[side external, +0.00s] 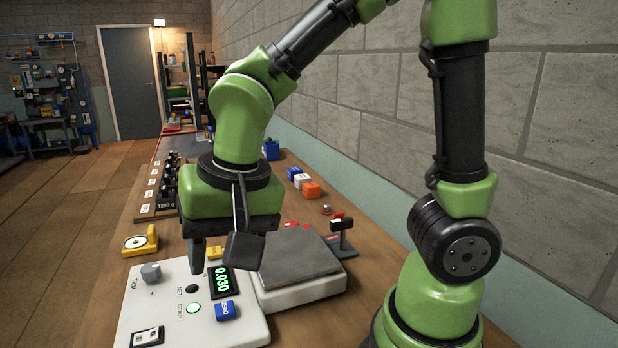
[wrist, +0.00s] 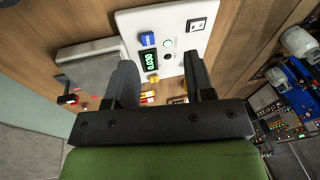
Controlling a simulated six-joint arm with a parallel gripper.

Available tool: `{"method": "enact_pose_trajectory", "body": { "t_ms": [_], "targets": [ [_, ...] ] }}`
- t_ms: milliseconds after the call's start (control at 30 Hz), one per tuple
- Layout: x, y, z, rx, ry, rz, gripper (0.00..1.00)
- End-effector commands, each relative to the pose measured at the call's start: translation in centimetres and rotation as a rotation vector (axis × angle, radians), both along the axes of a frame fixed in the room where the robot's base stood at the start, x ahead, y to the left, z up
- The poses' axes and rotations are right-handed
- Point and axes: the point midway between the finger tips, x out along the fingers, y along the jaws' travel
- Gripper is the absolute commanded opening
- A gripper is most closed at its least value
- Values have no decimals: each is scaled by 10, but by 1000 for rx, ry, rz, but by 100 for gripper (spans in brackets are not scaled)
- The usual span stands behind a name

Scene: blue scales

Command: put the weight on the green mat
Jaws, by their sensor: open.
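My gripper (side external: 220,258) is open above the scale's control panel, its fingers apart. In the wrist view, my gripper (wrist: 159,68) shows nothing held between the fingers. I cannot tell which one the task means. I cannot make out a green mat in either view.
The scale has a grey pan (side external: 300,258) and a white control panel (side external: 150,308) reading 0.030. A dark post (side external: 342,238) stands behind the pan. A yellow holder (side external: 141,241) is at left. Blue, white and orange blocks (side external: 311,189) lie near the wall.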

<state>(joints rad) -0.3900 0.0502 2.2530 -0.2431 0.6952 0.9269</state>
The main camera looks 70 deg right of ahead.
Motion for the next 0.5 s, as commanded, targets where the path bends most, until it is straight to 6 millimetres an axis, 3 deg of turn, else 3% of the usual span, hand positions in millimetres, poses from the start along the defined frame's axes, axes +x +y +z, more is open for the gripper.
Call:
{"method": "enact_pose_trajectory", "body": {
  "t_ms": [33,200,500],
  "targets": [
    [-7,-13,19,21,-53,15,49],
    [-40,-44,59,40,-209,123,49],
    [-81,-59,82,-5,-406,266,49]
  ]
}}
